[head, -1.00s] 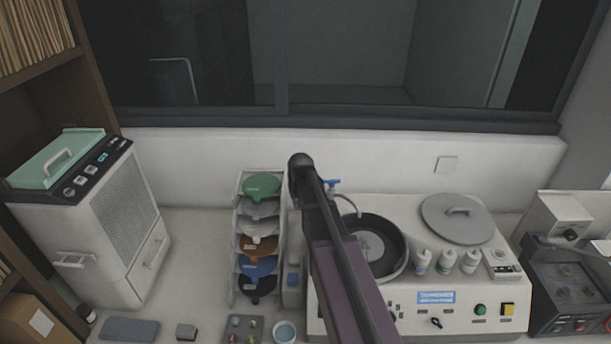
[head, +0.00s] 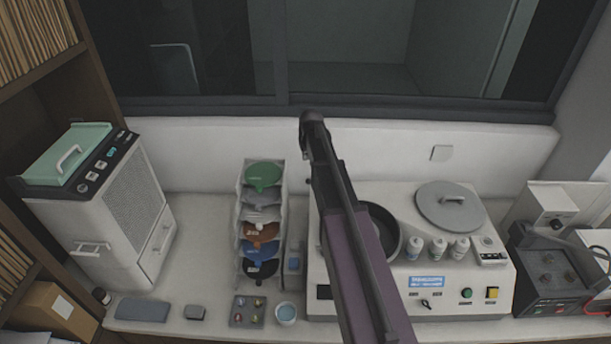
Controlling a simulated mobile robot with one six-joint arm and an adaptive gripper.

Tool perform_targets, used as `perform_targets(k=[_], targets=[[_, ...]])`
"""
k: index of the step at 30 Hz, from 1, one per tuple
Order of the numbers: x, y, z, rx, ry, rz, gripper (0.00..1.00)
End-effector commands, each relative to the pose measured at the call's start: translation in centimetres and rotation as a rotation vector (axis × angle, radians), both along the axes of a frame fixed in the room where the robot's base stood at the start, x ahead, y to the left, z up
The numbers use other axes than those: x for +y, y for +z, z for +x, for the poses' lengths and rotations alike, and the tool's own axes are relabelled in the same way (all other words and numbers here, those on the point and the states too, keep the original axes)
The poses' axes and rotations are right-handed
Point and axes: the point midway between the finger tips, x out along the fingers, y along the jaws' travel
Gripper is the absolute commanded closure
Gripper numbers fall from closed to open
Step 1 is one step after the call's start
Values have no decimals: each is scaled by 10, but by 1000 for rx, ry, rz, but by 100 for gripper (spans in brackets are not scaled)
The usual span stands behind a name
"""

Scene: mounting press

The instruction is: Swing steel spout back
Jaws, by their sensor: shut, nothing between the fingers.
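The white polishing machine (head: 338,280) stands on the bench right of centre. Its round dark basin (head: 394,244) shows partly beside my arm. The steel spout is hidden behind my arm, which crosses the machine's left side from the bottom of the picture up to the wall. I cannot make out my gripper or its fingers; only dark and purple arm links show. A grey round lid (head: 440,215) with a handle lies on the machine at the back right.
Several small white bottles (head: 438,247) stand right of the basin. A white cabinet unit (head: 130,215) is at left and a dark control box (head: 550,275) at right. Bare bench lies between cabinet and rack.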

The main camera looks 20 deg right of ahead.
Motion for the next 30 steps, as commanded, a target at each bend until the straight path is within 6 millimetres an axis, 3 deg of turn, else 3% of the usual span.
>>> perform_targets(k=[11,30], targets=[[0,-9,2,0,0,0,100],[-2,-56,17,1,0,0,100]])
